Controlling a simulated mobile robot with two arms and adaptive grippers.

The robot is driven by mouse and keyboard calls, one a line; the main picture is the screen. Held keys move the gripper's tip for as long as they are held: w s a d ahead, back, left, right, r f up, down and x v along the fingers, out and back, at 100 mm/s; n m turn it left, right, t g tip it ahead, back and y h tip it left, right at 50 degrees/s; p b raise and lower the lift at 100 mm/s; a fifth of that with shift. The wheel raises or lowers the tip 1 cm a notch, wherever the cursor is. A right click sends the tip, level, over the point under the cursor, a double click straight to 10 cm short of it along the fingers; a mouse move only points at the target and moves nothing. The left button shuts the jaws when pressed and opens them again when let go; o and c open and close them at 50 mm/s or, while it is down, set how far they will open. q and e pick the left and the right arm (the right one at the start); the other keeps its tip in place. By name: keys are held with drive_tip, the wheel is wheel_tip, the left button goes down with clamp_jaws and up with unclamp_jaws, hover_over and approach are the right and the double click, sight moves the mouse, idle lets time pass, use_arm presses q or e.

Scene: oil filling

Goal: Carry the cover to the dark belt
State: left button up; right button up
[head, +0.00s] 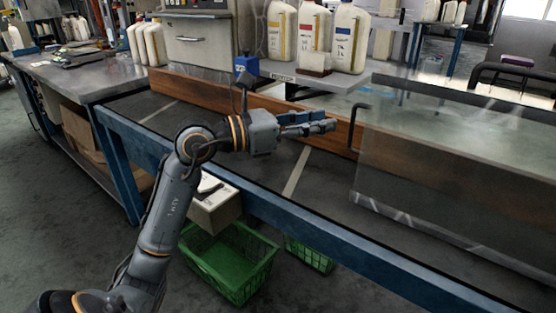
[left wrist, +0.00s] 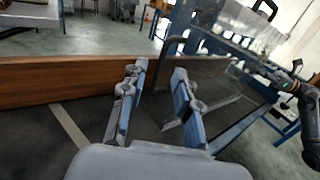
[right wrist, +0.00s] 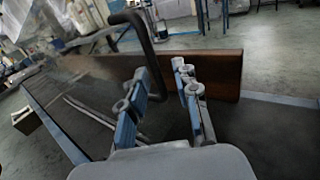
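The cover (head: 450,170) is a large clear panel-sided piece at the right of the head view, with a dark bent handle (head: 356,130) at its left end. It overlaps the dark belt (head: 270,165) in the picture; whether it touches the belt is unclear. My left gripper (head: 318,128) is left of this handle, apart from it; its fingers (left wrist: 160,100) are spread and empty. My right gripper (right wrist: 170,90) is outside the head view. Its fingers are spread close to a dark bent handle (right wrist: 147,45); contact with it is unclear.
A wooden board (head: 215,92) runs along the belt's back side and a blue frame rail (head: 290,220) along its front. White jugs (head: 315,35) stand behind. A green crate (head: 235,262) and a carton (head: 215,210) are below. The belt's left part is clear.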

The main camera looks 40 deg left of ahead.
drive_tip(key=v, duration=1.1)
